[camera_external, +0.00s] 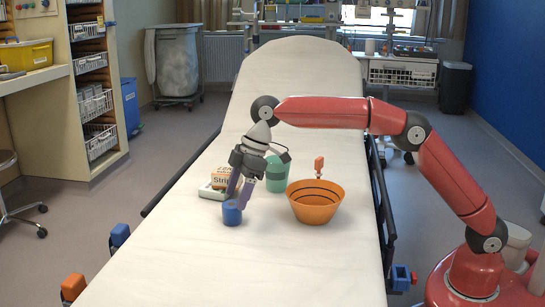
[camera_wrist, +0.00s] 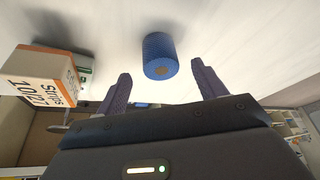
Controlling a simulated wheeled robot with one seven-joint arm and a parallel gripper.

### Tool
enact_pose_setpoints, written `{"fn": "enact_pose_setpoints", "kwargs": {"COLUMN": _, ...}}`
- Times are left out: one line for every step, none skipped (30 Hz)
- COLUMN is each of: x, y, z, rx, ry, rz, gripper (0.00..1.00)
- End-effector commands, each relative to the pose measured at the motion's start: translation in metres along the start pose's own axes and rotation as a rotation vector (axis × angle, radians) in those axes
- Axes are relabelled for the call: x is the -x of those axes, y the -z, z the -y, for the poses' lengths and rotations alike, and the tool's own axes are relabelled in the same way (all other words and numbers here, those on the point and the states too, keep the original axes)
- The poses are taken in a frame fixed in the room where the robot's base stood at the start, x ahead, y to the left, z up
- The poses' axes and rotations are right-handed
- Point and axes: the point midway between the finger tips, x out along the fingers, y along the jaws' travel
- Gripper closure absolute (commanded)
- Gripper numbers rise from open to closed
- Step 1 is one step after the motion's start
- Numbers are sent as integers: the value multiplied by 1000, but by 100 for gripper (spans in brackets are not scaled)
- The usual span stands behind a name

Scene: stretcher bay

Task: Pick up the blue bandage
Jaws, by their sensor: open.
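The blue bandage (camera_external: 232,213) is a short blue roll on the white stretcher sheet, in front of the box and left of the orange bowl. In the wrist view the bandage (camera_wrist: 160,56) lies ahead of my fingertips, roughly midway between them sideways. My gripper (camera_external: 240,196) points down toward the bandage, just above and behind it in the external view. In the wrist view my gripper (camera_wrist: 158,72) has its two purple-grey fingers spread apart with nothing held between them. Whether a fingertip touches the bandage cannot be told.
A box marked "Strips" (camera_wrist: 45,82) stands left of the fingers in the wrist view. An orange bowl (camera_external: 315,208) stands right of my gripper, with a green container (camera_external: 277,172) behind. A stretcher sheet (camera_external: 230,270) is bare in front.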

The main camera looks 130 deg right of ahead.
Motion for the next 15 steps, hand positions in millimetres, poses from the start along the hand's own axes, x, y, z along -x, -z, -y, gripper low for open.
{"fn": "enact_pose_setpoints", "kwargs": {"x": -9, "y": -1, "z": 0, "rx": 0, "ry": 2, "rz": 3, "gripper": 30}}
{"fn": "enact_pose_setpoints", "kwargs": {"x": -14, "y": -1, "z": 0, "rx": 0, "ry": 2, "rz": 4, "gripper": 30}}
{"fn": "enact_pose_setpoints", "kwargs": {"x": -21, "y": -1, "z": 0, "rx": 0, "ry": 3, "rz": 4, "gripper": 30}}
{"fn": "enact_pose_setpoints", "kwargs": {"x": -25, "y": 0, "z": 0, "rx": 0, "ry": 2, "rz": 3, "gripper": 30}}
{"fn": "enact_pose_setpoints", "kwargs": {"x": -30, "y": 0, "z": 0, "rx": 0, "ry": 1, "rz": 3, "gripper": 30}}
{"fn": "enact_pose_setpoints", "kwargs": {"x": -34, "y": 0, "z": 0, "rx": -1, "ry": 1, "rz": 3, "gripper": 30}}
{"fn": "enact_pose_setpoints", "kwargs": {"x": -37, "y": 0, "z": 0, "rx": -1, "ry": 1, "rz": 3, "gripper": 30}}
{"fn": "enact_pose_setpoints", "kwargs": {"x": -39, "y": 0, "z": 0, "rx": -1, "ry": 0, "rz": 2, "gripper": 30}}
{"fn": "enact_pose_setpoints", "kwargs": {"x": -40, "y": 0, "z": 0, "rx": -1, "ry": 0, "rz": 1, "gripper": 30}}
{"fn": "enact_pose_setpoints", "kwargs": {"x": -40, "y": 0, "z": 0, "rx": -1, "ry": 0, "rz": 1, "gripper": 30}}
{"fn": "enact_pose_setpoints", "kwargs": {"x": -40, "y": 0, "z": 0, "rx": -1, "ry": 0, "rz": 0, "gripper": 30}}
{"fn": "enact_pose_setpoints", "kwargs": {"x": -40, "y": 0, "z": 0, "rx": -1, "ry": -1, "rz": 0, "gripper": 30}}
{"fn": "enact_pose_setpoints", "kwargs": {"x": -40, "y": 0, "z": 0, "rx": -1, "ry": 0, "rz": 0, "gripper": 30}}
{"fn": "enact_pose_setpoints", "kwargs": {"x": -40, "y": 0, "z": 0, "rx": -1, "ry": 0, "rz": 1, "gripper": 30}}
{"fn": "enact_pose_setpoints", "kwargs": {"x": -40, "y": 0, "z": 0, "rx": -1, "ry": 0, "rz": 1, "gripper": 34}}
